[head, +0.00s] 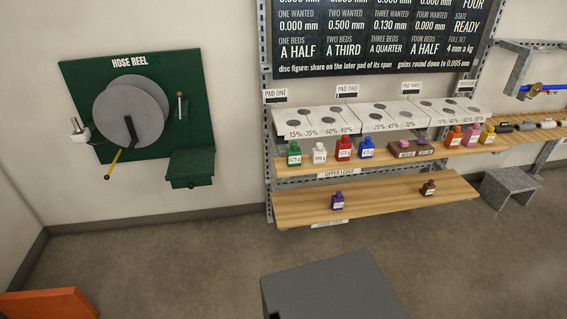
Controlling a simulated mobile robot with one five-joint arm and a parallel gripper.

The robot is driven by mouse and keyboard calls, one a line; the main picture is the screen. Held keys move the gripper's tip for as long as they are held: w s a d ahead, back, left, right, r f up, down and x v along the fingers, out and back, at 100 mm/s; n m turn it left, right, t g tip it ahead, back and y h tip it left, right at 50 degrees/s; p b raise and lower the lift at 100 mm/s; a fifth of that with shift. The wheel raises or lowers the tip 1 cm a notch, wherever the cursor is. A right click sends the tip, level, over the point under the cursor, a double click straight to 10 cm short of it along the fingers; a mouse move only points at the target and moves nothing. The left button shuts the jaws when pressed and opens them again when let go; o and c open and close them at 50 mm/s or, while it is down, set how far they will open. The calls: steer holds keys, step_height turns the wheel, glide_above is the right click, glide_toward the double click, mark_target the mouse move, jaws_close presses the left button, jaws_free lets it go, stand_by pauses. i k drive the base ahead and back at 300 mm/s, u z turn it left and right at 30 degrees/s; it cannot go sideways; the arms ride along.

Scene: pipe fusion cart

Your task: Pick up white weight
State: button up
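The white weight (319,153) stands upright on the upper wooden ledge (345,165). It is small, with a knob on top and a label on its front that is too small to read surely. A green weight (294,154) stands close on its left and a red weight (343,149) close on its right. My gripper is not in view, so its state and its place relative to the white weight are hidden.
A blue weight (366,149) and a brown block (410,149) sit farther right. White sloped pads (340,121) rise behind the weights. The lower ledge (375,203) holds a purple weight (338,201) and a brown weight (428,188). A green hose reel (135,105) hangs left.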

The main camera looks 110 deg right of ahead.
mark_target(318, 155)
steer(key=u, duration=0.05)
steer(key=i, duration=1)
steer(key=z, duration=3.75)
steer(key=i, duration=1.05)
